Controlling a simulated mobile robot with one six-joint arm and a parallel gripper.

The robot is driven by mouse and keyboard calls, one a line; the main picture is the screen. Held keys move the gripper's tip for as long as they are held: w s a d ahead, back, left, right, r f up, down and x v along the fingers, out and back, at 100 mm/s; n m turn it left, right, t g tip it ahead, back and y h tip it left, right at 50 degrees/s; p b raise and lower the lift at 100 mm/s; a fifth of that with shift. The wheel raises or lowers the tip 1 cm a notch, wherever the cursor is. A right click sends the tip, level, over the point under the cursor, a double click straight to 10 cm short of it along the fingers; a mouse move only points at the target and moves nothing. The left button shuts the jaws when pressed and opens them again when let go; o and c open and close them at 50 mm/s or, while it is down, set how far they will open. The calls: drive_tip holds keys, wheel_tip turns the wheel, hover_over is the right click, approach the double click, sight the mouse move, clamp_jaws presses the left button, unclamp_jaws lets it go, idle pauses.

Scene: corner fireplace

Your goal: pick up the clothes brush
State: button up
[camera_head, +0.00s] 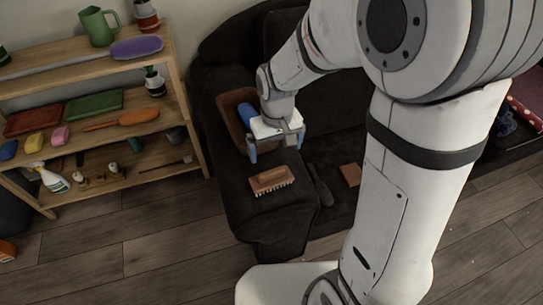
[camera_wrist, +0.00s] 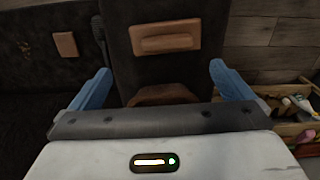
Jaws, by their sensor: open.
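A brown wooden brush (camera_head: 270,180) with pale bristles along one edge lies on the dark sofa arm (camera_head: 255,212); I take it as the clothes brush. It also shows in the wrist view (camera_wrist: 165,38), top centre, with a raised grip along its back. My gripper (camera_head: 277,147) hangs above the sofa arm, behind the brush in the head view. Its two blue fingers stand wide apart, also in the wrist view (camera_wrist: 160,72), with nothing between the tips. The brush lies beyond the fingertips, apart from them.
A dark long-handled thing (camera_head: 321,186) and a flat brown block (camera_head: 350,174) lie right of the brush. A wooden shelf (camera_head: 192,142) with brushes, bottles and a green jug (camera_head: 98,27) stands left.

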hover_over(271, 171)
drive_tip(key=f, duration=0.4)
drive_tip(key=shift+w+a+f+b, duration=0.15)
drive_tip(key=shift+w+b, duration=0.15)
drive_tip(key=shift+b, duration=0.1)
drive_tip(key=f, duration=0.2)
drive_tip(key=f+b, duration=0.1)
drive_tip(key=f, duration=0.3)
drive_tip(key=shift+s+d+f+b, duration=0.2)
drive_tip(key=shift+s+f+b, duration=0.05)
drive_tip(key=shift+s+b, duration=0.1)
drive_tip(key=shift+c, duration=0.3)
drive_tip(key=c, duration=1)
drive_tip(key=shift+r, duration=0.1)
wheel_tip(271, 171, up, 10)
drive_tip(key=shift+p, duration=1.25)
